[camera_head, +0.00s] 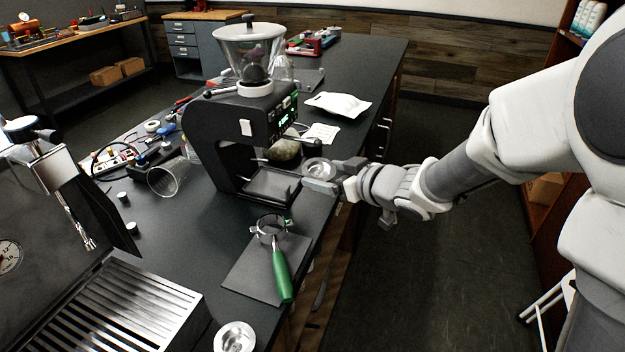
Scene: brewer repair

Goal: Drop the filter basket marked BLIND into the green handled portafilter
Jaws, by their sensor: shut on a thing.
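My gripper (322,178) is shut on a small round silver filter basket (318,168), held in the air just right of the black grinder. I cannot read any marking on this basket. The green handled portafilter (280,272) lies on a dark mat, its metal ring (271,227) toward the grinder and its green handle toward the front edge. The gripper is beyond and to the right of the portafilter, apart from it. A second silver basket (234,338) sits on the counter at the bottom, its marking also unreadable.
The black grinder (232,130) with a clear hopper stands behind the portafilter. The dark mat (252,278) lies near the counter's edge. A slatted drip tray (125,305) is at the lower left. A glass (165,180) lies tipped at the left. A white bag (338,104) lies farther back.

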